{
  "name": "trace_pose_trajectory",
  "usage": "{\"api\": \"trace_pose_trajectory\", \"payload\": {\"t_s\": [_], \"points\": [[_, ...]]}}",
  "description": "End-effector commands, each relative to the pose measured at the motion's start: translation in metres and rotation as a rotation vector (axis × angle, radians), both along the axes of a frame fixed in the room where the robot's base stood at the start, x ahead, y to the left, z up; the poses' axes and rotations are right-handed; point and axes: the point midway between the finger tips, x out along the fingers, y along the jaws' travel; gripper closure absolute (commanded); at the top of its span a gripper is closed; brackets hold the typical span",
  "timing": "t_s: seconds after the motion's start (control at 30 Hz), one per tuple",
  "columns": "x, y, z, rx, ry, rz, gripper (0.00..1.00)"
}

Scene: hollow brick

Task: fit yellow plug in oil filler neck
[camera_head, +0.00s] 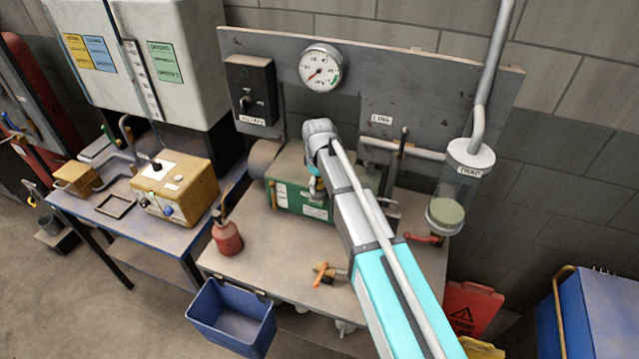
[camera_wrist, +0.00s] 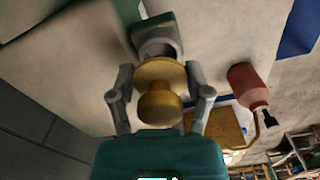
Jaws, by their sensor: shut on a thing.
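The yellow plug (camera_wrist: 160,103) is between the two grey fingers of my gripper (camera_wrist: 160,97) in the wrist view, and the fingers are shut on it. Just beyond the plug is a dark round opening, the oil filler neck (camera_wrist: 158,47), on a green housing (camera_wrist: 162,22). The plug overlaps the near edge of the neck in this view, so I cannot tell whether they touch. In the head view, my arm reaches over the green machine (camera_head: 286,192) on the bench; the arm hides the plug and the neck.
A red oil can (camera_head: 227,236) stands left of the machine on the bench (camera_head: 270,262). An orange-handled valve part (camera_head: 323,272) lies near the front edge. A blue bin (camera_head: 232,318) hangs at the front. A glass trap (camera_head: 458,190) and pipes stand to the right.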

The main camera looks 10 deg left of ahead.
Motion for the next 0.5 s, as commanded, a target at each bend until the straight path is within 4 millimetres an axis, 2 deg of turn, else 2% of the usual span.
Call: {"api": "trace_pose_trajectory", "payload": {"t_s": [0.5], "points": [[0.0002, -0.0012, -0.0034, 0.000, 0.000, -0.001, 0.76]]}}
